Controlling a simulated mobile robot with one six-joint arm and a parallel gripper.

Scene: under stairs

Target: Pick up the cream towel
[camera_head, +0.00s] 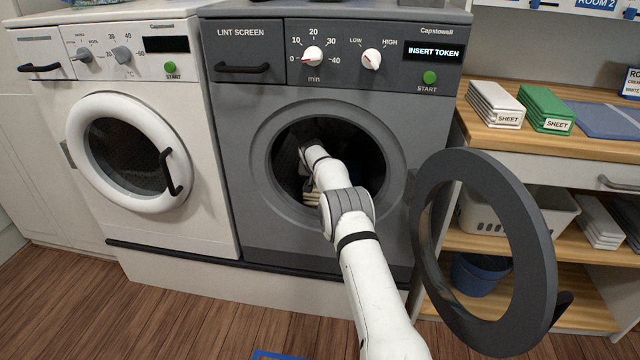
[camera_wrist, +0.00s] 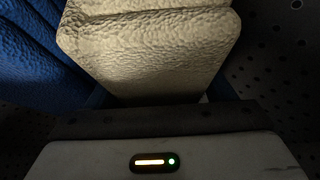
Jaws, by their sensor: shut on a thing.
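The cream towel (camera_wrist: 150,45) is folded, with a rough woven surface, and fills the upper middle of the wrist view. My gripper (camera_wrist: 155,97) is shut on its near edge, inside the drum of the grey dryer. The fingertips are mostly hidden under the towel and in shadow. In the head view my arm reaches through the dryer's round opening, and a bit of cream cloth (camera_head: 311,192) shows beside it; the gripper itself is hidden there. A blue folded cloth (camera_wrist: 35,50) lies to the left of the cream towel in the wrist view.
The perforated drum wall (camera_wrist: 285,50) is close on the right. The dryer door (camera_head: 540,250) stands open to the right of my arm. A white washer (camera_head: 200,150) with its door shut is at left. A shelf unit (camera_head: 590,90) with folded sheets stands at right.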

